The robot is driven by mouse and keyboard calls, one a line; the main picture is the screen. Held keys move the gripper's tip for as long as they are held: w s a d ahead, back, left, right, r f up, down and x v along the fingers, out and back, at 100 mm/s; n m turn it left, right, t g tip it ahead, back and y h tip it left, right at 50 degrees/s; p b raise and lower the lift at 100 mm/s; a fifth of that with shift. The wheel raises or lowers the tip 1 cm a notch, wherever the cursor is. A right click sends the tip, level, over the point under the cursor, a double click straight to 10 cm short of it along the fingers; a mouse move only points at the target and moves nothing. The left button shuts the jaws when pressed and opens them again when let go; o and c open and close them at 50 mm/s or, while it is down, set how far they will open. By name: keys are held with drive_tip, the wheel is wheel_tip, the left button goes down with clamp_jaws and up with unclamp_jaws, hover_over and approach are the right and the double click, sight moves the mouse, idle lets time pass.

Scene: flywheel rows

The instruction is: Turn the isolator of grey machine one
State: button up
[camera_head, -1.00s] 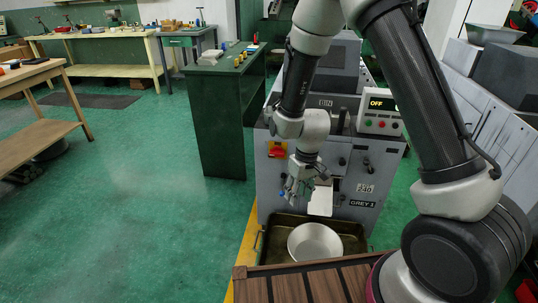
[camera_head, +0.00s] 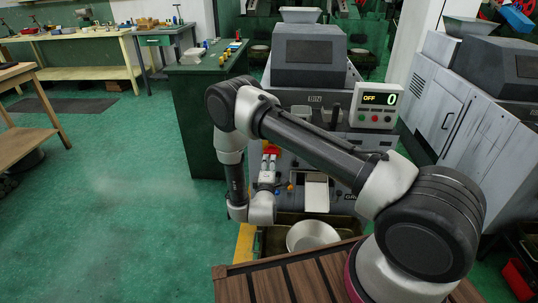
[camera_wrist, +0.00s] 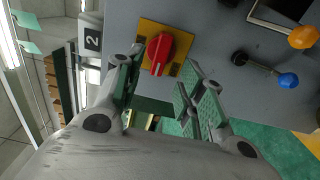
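The isolator is a red rotary knob on a yellow plate (camera_wrist: 157,53) on grey machine one's front panel; a bit of its red shows in the head view (camera_head: 271,150). The machine (camera_head: 310,97) carries a control box (camera_head: 376,106) whose display reads OFF and 0. My gripper (camera_head: 268,165) is in front of the panel, just below the knob in the head view. In the wrist view my gripper (camera_wrist: 162,76) is open and empty, its fingers spread to either side of the knob's lower part. I cannot tell whether either finger touches the knob.
Levers with an orange ball (camera_wrist: 302,37) and a blue ball (camera_wrist: 288,80) stick out right of the knob in the wrist view. A round metal pan (camera_head: 312,236) sits below the machine. A green cabinet (camera_head: 199,115) stands to the left, with open green floor (camera_head: 110,200) beyond.

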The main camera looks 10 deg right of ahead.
drive_tip(key=x, duration=0.7)
drive_tip(key=shift+w+d, duration=0.1)
drive_tip(key=shift+w, duration=0.15)
drive_tip(key=shift+c, duration=0.3)
clamp_jaws()
